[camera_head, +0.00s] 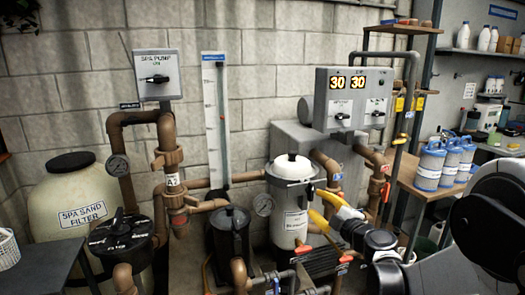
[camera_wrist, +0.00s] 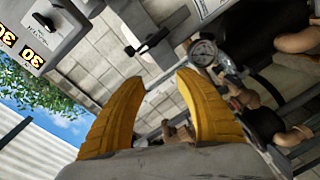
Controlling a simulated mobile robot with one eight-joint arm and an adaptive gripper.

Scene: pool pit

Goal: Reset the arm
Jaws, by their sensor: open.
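My gripper (camera_head: 314,201) shows two yellow fingers just right of the white-lidded canister (camera_head: 292,200) in the head view. In the wrist view my gripper (camera_wrist: 159,77) has its fingers spread apart with nothing between them. My arm reaches in from the right edge of the head view, black and grey. I cannot tell how close the fingers are to the canister or the pipes behind it.
A control box (camera_head: 352,98) with two "30" displays hangs above my gripper. Brown pipes (camera_head: 172,160) and a spa pump switch (camera_head: 156,75) are left. A wooden bench (camera_head: 425,187) with blue-labelled containers (camera_head: 430,165) stands right. Low piping with red handles (camera_head: 345,257) crowds below.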

